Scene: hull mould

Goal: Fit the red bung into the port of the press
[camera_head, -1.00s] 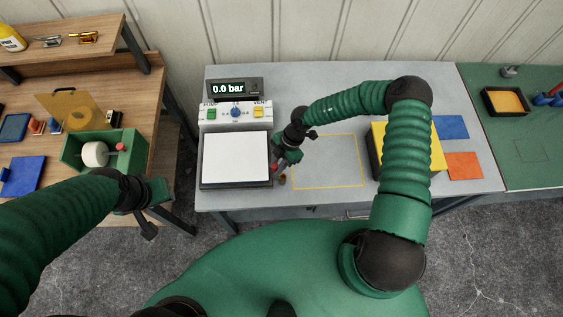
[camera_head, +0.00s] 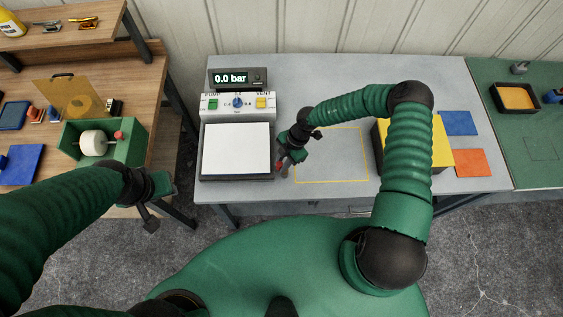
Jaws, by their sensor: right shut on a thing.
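The press stands on the grey table, with a white plate (camera_head: 237,148) in a dark frame and a control panel behind it. My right gripper (camera_head: 286,163) is just right of the plate's right edge, pointing down, shut on the red bung. A small red part of the bung (camera_head: 280,165) shows beside the fingers; the rest is hidden. I cannot make out the port, nor whether the bung touches the press. My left gripper (camera_head: 158,205) hangs in front of the wooden bench, away from the press; its finger opening is unclear.
The display (camera_head: 231,78) reads 0.0 bar. A yellow-outlined area (camera_head: 335,155) right of my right gripper is empty. A yellow block (camera_head: 440,145) stands behind my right arm, beside blue (camera_head: 458,123) and orange (camera_head: 469,163) squares. A green box (camera_head: 70,141) sits on the wooden bench.

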